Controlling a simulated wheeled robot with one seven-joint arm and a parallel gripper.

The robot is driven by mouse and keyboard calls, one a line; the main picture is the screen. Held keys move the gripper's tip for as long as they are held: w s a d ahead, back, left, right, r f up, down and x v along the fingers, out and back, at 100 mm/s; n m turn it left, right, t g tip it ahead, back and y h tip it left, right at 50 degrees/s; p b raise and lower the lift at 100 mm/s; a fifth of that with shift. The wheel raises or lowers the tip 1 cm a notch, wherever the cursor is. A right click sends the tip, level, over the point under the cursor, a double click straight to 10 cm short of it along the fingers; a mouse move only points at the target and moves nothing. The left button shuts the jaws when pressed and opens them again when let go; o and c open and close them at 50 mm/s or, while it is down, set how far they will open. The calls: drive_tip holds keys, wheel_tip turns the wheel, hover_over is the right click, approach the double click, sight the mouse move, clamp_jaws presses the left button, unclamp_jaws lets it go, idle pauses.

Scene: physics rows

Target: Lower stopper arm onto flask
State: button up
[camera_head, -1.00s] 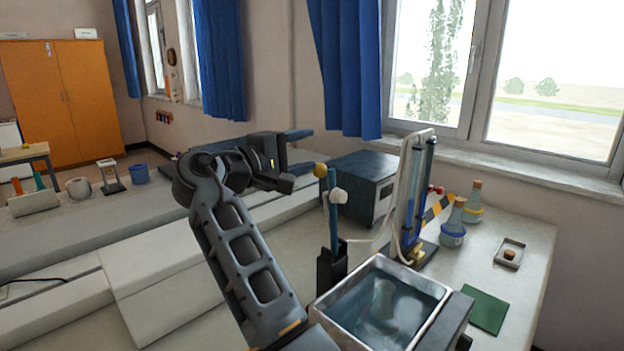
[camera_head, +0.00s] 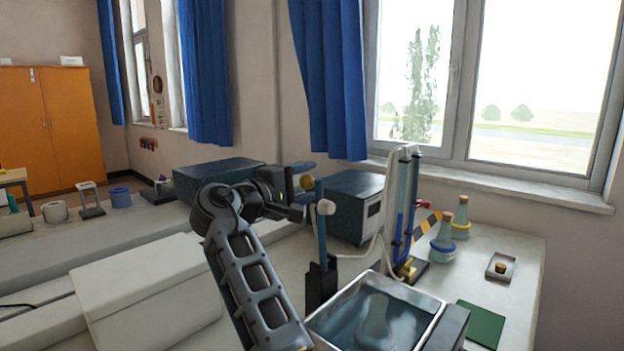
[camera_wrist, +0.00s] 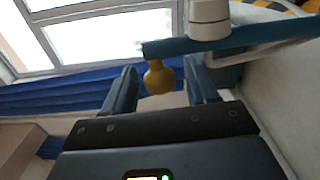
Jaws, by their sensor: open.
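The stopper arm (camera_head: 321,240) is a blue bar standing upright in a black bracket (camera_head: 321,281). It carries a yellow knob (camera_head: 306,182) at its upper end and a white stopper (camera_head: 325,207) on its side. My gripper (camera_head: 299,197) is open beside the knob, at its left. In the wrist view, the yellow knob (camera_wrist: 158,77) shows between the two open fingers of my gripper (camera_wrist: 160,80), with a gap on each side. The blue bar and white stopper (camera_wrist: 208,18) lie beyond. A pale flask-like shape (camera_head: 376,313) shows in the water bath; its outline is unclear.
The metal-rimmed water bath (camera_head: 419,333) stands right of the bracket. A blue-tubed stand (camera_head: 404,205), a dark box (camera_head: 352,205) and two stoppered bottles (camera_head: 443,240) stand behind. A green mat (camera_head: 481,324) and a small tray (camera_head: 500,267) lie at right.

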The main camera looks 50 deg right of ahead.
drive_tip(key=shift+d, duration=1.15)
clamp_jaws()
